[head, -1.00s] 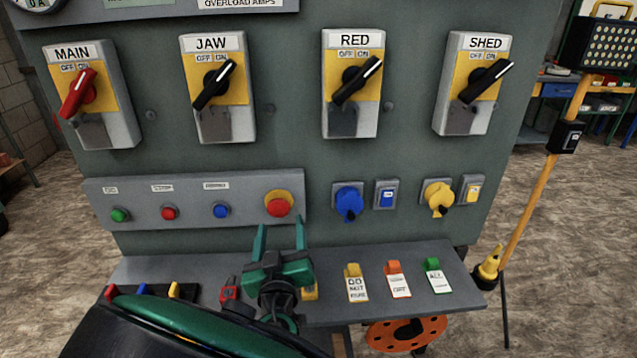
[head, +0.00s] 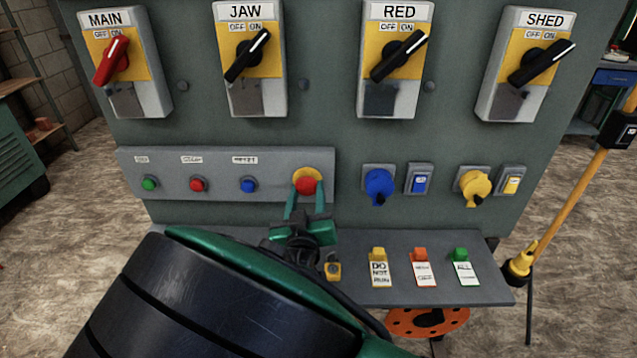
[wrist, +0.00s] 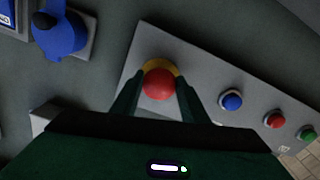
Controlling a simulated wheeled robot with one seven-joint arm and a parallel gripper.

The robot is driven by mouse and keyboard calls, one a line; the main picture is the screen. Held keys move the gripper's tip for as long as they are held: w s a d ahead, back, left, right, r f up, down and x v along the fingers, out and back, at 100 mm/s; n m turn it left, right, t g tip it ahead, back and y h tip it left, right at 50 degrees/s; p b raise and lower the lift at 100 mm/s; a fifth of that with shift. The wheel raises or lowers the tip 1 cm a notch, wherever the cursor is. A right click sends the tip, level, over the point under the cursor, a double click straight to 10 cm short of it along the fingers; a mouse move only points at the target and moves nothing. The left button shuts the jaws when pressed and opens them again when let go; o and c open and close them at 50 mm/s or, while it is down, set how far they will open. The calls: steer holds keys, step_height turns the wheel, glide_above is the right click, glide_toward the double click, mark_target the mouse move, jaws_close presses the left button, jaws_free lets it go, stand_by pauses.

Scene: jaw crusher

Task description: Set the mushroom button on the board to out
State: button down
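The red mushroom button (head: 306,184) sits on a yellow round base at the right end of the grey button strip. My gripper (head: 305,195) reaches up to it from below, with green fingers spread to either side of the red head. In the wrist view, the red mushroom button (wrist: 158,84) shows between the two fingertips of my gripper (wrist: 160,82). The fingers look open, with a small gap at the sides; I cannot tell whether either one touches the button. Whether the button is in or out is not clear.
Blue (head: 248,185), red (head: 197,185) and green (head: 149,183) small buttons share the strip. A blue rotary knob (head: 378,187) is close on the right. A ledge (head: 350,290) with tags juts out below. Several switches are above.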

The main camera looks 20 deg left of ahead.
steer(key=shift+s+d+f, duration=0.1)
steer(key=shift+s+d, duration=0.05)
steer(key=shift+s, duration=0.5)
steer(key=c, duration=1)
jaws_free()
steer(key=shift+s, duration=0.1)
